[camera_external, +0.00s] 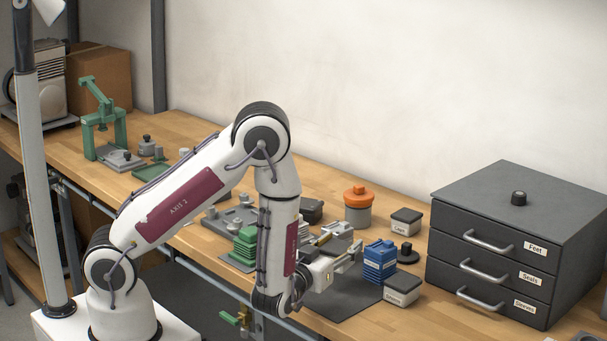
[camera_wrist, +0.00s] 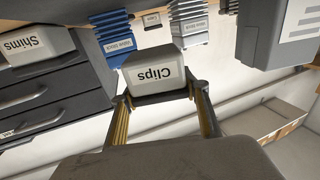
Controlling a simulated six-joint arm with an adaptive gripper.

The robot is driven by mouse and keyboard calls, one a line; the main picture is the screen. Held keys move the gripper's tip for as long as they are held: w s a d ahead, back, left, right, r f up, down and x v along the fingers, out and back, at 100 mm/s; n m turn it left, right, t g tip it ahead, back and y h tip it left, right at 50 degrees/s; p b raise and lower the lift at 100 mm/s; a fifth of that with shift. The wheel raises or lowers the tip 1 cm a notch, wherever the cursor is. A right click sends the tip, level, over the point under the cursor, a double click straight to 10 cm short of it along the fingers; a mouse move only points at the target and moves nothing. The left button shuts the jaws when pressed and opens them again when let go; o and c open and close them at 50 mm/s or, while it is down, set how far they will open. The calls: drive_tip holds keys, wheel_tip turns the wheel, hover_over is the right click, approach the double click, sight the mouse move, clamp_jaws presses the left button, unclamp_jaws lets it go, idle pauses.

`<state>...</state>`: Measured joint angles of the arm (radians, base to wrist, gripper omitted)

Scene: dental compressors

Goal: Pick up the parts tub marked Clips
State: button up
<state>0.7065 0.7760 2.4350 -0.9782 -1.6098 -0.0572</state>
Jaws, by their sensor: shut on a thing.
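In the outside view my gripper (camera_external: 347,258) is low over the bench, just left of a blue stack. I cannot clearly make out the held tub there. I cannot tell whether the tub's base touches anything.
The tub marked Shims (camera_wrist: 38,46) is at the left in the wrist view. The blue stack (camera_external: 380,262) is close to my gripper. Another tub (camera_external: 406,221), an orange-topped jar (camera_external: 358,208) and a dark drawer cabinet (camera_external: 515,245) stand to the right. A dark mat (camera_external: 340,300) lies below.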

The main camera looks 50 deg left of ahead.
sight(340, 245)
drive_tip(key=shift+r, duration=2.1)
drive_tip(key=shift+d, duration=0.1)
